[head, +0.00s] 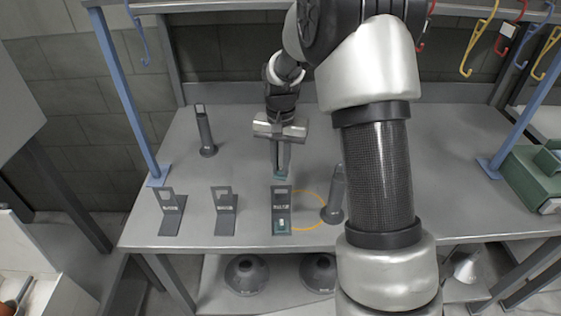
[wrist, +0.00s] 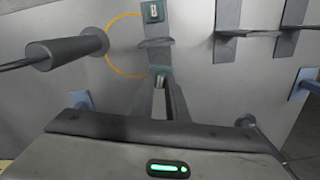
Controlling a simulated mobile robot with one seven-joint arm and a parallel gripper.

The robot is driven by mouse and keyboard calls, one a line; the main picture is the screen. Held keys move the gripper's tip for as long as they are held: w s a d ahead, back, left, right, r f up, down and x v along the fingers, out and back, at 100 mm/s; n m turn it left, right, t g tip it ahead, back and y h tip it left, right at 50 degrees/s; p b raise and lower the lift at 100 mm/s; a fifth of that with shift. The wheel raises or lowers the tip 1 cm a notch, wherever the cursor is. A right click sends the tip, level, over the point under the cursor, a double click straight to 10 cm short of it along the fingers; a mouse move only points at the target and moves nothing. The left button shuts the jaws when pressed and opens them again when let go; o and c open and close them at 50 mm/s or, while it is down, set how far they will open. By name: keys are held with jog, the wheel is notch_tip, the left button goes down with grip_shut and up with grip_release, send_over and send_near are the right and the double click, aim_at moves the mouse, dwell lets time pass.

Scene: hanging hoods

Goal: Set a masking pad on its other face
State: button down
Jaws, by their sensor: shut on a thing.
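My gripper (head: 281,163) points down over the middle of the grey bench (head: 180,165). It is shut on a small teal masking pad (head: 280,176) at its fingertips, behind the rightmost bracket. In the wrist view the pad (wrist: 160,71) shows as a teal edge at the fingertips (wrist: 161,84); its faces are mostly hidden. I cannot tell whether it touches the bench. The rightmost L-shaped bracket (head: 281,196) stands near the front edge. A teal piece with a pale centre (head: 282,225) is on its foot and also shows in the wrist view (wrist: 153,12).
Two more brackets (head: 171,204) (head: 223,204) stand to the left. A dark post (head: 206,135) stands at the back left; another (head: 333,211) stands beside an orange ring (head: 316,224). Coloured hooks (head: 478,38) hang overhead. A green box (head: 530,180) sits at right.

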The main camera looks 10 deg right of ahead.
jog(key=shift+f+b, duration=3.05)
jog(key=shift+f, duration=1.8)
jog(key=shift+f, duration=0.2)
jog(key=c, duration=1.7)
grip_release()
jog(key=shift+o, duration=0.2)
jog(key=shift+r, duration=0.1)
notch_tip(320, 180, up, 18)
jog(key=shift+f+p, duration=0.25)
jog(key=shift+p, duration=0.75)
jog(key=s+r+n+t+p, duration=0.2)
jog(key=s+r+p, duration=0.3)
jog(key=s+r, duration=0.4)
jog(key=s+r+n+t+p, duration=0.3)
jog(key=s+r, duration=0.6)
jog(key=s, duration=0.8)
jog(key=shift+t+p, duration=0.3)
jog(key=shift+p, duration=0.6)
